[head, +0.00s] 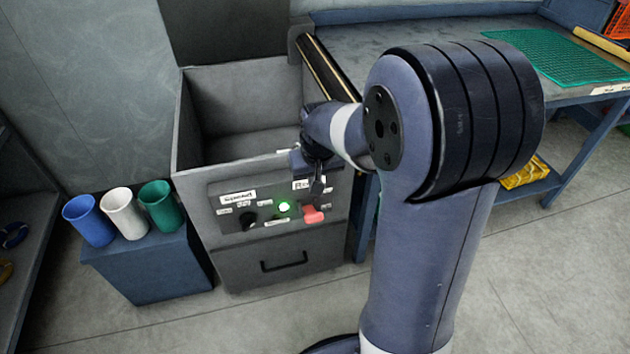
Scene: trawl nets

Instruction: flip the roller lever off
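The roller lever (313,215) has a red-pink grip and sits at the right of the control panel (235,222) on the front of a grey cabinet. A label above it is partly covered by my gripper. A green light (284,207) glows left of the lever, and a black knob (249,219) is further left. My gripper (317,188) points down right at the panel, just above the red grip. I cannot tell whether it touches the lever. Its fingers are small and dark, and their opening cannot be made out.
Blue, white and green cups (124,213) stand on a blue box (150,268) left of the cabinet. The cabinet's open grey bin (240,130) is behind the panel. A workbench (400,35) with a green mat (560,57) is behind my arm. The floor at front is clear.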

